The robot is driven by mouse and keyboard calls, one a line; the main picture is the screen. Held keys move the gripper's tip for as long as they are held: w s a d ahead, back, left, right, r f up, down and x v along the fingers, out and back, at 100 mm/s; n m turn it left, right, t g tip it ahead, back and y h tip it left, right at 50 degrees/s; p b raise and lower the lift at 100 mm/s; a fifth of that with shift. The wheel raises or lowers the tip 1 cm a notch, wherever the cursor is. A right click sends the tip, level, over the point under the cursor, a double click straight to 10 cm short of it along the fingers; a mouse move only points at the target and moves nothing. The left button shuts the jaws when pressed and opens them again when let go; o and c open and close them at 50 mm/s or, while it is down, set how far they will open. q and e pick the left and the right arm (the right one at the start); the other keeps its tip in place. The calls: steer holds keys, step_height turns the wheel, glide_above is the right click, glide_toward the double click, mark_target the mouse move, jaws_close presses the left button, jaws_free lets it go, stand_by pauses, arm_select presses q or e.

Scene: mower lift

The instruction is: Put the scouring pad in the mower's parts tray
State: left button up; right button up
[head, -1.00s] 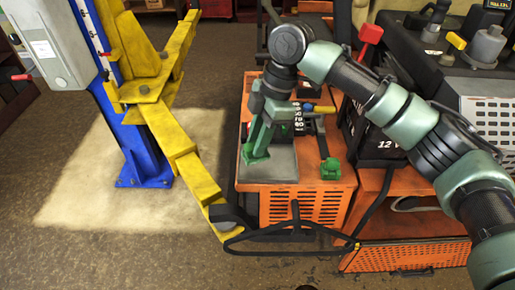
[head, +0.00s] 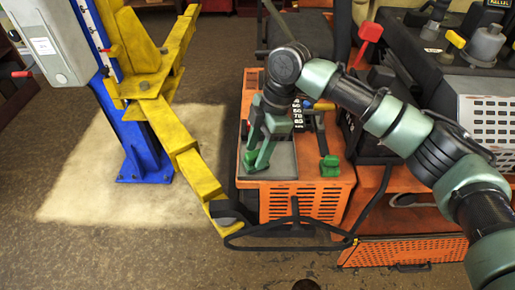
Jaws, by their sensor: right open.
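My right gripper (head: 256,161) comes down from above over the grey parts tray (head: 284,162) on the orange mower's front left. Its fingers are spread, with bright green at their lower ends. I cannot tell whether any of this green is the scouring pad; no pad shows clearly apart from the fingers. The gripper and arm hide the tray's left and rear parts. My left gripper is out of view.
A green-ended black tool (head: 329,165) lies right of the tray. A yellow lift arm (head: 190,165) on a blue post (head: 143,150) stands left. A black bar frame (head: 290,228) crosses in front. Open floor lies at front left.

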steer(key=shift+w+d+r+b, duration=0.1)
steer(key=shift+r+b, duration=0.2)
steer(key=shift+r, duration=0.15)
steer(key=b+v, duration=0.3)
steer(key=v, duration=0.8)
steer(key=shift+r, duration=0.2)
